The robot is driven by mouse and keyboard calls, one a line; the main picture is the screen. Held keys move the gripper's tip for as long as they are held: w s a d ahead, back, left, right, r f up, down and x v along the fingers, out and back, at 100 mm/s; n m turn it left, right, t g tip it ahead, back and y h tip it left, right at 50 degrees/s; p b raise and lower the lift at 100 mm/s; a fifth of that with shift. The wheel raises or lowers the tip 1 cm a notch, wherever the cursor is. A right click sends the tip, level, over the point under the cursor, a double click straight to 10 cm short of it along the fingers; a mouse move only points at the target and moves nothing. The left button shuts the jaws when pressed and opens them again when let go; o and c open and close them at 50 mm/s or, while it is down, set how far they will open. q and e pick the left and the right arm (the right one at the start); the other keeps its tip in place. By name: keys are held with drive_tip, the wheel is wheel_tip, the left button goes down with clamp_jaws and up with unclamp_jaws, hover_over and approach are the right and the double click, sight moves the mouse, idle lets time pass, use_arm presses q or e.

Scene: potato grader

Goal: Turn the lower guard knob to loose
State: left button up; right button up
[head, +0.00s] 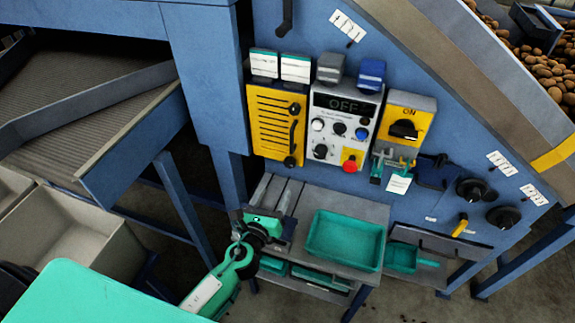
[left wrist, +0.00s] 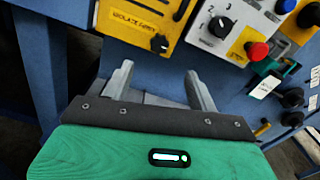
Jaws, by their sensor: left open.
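The yellow slotted guard (head: 268,122) is fixed on the blue machine frame. It has a dark knob at its upper right, a black handle, and the lower guard knob (head: 290,161) at its lower right corner. In the left wrist view the lower knob (left wrist: 159,43) is dark and stands just beyond and between the fingertips; its pointer setting is too small to read. My left gripper (head: 268,203) is open and empty, below the guard and apart from the knob. In the left wrist view its two grey fingers (left wrist: 158,76) point up toward it. My right gripper is not in view.
A control box (head: 342,115) with a red stop button (head: 350,164) is right of the guard. A yellow ON isolator switch (head: 405,128) is further right. A conveyor is at left.

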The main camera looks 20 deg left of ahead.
sight(288, 164)
use_arm(q)
drive_tip(key=w+p, duration=0.1)
drive_tip(key=w, duration=1)
drive_tip(key=shift+w+d, duration=0.2)
drive_tip(key=shift+w, duration=0.6)
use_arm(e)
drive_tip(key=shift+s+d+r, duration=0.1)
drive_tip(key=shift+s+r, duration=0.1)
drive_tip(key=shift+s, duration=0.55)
use_arm(q)
drive_tip(key=shift+c, duration=0.5)
drive_tip(key=c, duration=0.9)
